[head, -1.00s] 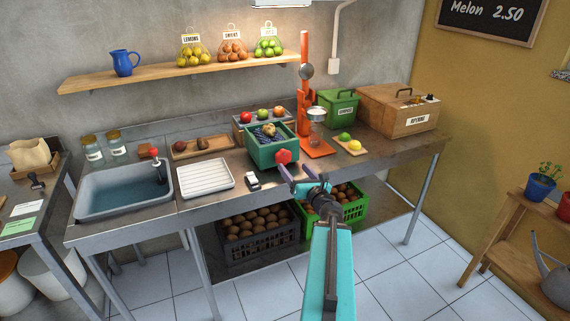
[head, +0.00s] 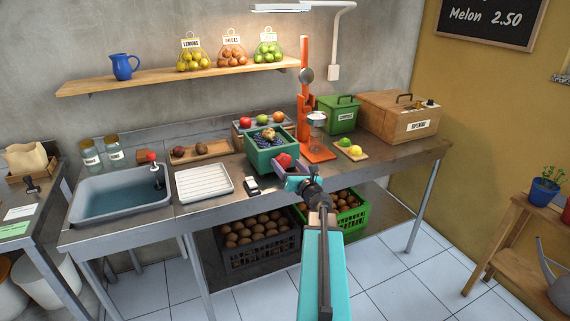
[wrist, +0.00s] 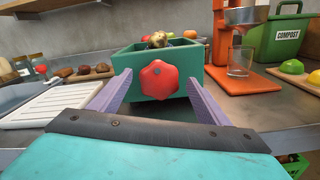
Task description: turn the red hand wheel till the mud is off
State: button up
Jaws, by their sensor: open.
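The red hand wheel (wrist: 159,79) is a knobbed disc on the front of a teal box (wrist: 126,62); the head view shows the wheel (head: 285,161) and the box (head: 262,157) on the steel counter. My gripper (wrist: 158,82) is open, with one purple finger on each side of the wheel. I cannot tell whether the fingers touch it. A yellowish-brown lump (wrist: 158,39), with darker patches, shows above the box rim. Blue bristly shapes (head: 266,140) lie inside the box. How much mud is on the lump is too small to tell.
A white ribbed tray (head: 204,184) and a small black-and-white item (head: 252,186) lie to the left. An orange press (head: 306,120) with a glass stands to the right, near a board with a lemon and lime (head: 350,149). Crates (head: 259,240) sit below the counter.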

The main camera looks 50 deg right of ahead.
jog(key=shift+x, duration=1)
jog(key=shift+c, duration=0.3)
jog(key=c, duration=1)
